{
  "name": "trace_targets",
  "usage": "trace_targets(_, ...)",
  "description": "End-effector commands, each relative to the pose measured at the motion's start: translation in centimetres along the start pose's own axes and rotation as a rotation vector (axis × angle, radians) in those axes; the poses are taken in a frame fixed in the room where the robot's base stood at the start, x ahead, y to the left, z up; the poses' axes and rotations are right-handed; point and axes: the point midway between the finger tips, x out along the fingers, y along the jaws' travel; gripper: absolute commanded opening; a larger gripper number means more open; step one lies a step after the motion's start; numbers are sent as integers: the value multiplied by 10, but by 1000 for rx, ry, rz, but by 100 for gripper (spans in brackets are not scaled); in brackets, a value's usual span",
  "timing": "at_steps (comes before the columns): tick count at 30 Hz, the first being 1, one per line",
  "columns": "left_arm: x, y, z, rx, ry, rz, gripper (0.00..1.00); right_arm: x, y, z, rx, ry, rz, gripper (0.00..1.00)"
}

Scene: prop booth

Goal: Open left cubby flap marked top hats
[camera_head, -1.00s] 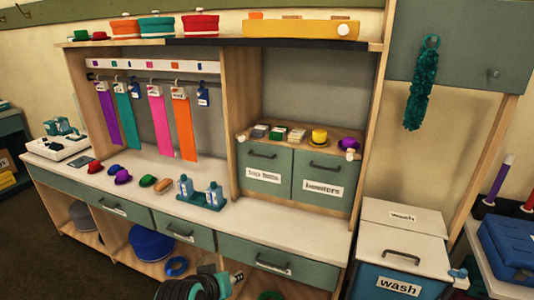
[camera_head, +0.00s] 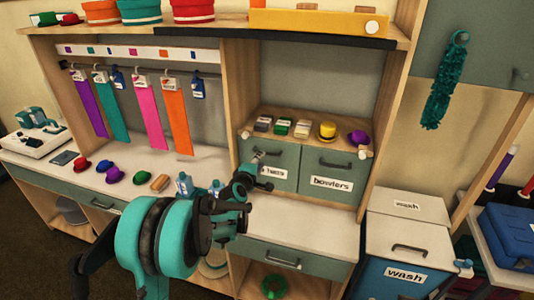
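The left cubby flap (camera_head: 284,158) is a grey-green panel, closed, under a small wooden shelf. Its white label (camera_head: 275,173) is partly covered by my gripper, so only part of the lettering shows. Its dark handle is near the flap's top edge, partly hidden behind the upper finger. My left gripper (camera_head: 264,173) is in front of the flap's left half, its fingers spread apart, with nothing seen between them. Whether a finger touches the flap or handle I cannot tell. My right gripper is not in view.
The closed bowlers flap (camera_head: 328,168) is right beside it. Small boxes, a yellow hat (camera_head: 327,131) and a purple hat (camera_head: 358,138) sit on the shelf above. Blue bottles (camera_head: 184,184) stand on the counter (camera_head: 310,228) close to my arm. A wash bin (camera_head: 402,250) stands at right.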

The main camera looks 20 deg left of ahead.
Motion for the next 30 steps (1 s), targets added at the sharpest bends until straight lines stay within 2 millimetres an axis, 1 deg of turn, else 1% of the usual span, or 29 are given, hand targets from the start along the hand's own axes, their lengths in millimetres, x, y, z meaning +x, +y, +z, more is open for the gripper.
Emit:
trace_targets(1, 10, -2, 1, 1, -1, 0, 32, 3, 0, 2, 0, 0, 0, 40)
trace_targets(3, 22, -2, 0, 1, -1, -1, 32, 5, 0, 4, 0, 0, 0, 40)
trace_targets(9, 50, -1, 0, 2, -1, -1, 32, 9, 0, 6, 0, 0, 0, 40)
trace_targets(14, 60, -1, 0, 4, -1, -1, 32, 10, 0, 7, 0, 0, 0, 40)
trace_targets(21, 61, 0, 1, 4, -1, -1, 32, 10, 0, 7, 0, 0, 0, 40)
trace_targets(22, 61, 0, 1, 4, -1, -1, 26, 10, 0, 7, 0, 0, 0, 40)
trace_targets(23, 61, 0, 1, 4, -1, -1, 18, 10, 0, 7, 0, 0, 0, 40)
trace_targets(24, 61, 0, 1, 4, -1, -2, 8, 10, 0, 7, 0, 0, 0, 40)
trace_targets(25, 61, 0, 1, 4, -1, -2, 0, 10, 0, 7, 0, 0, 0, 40)
trace_targets(30, 61, 0, 1, 4, -1, -2, 0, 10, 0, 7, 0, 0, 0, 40)
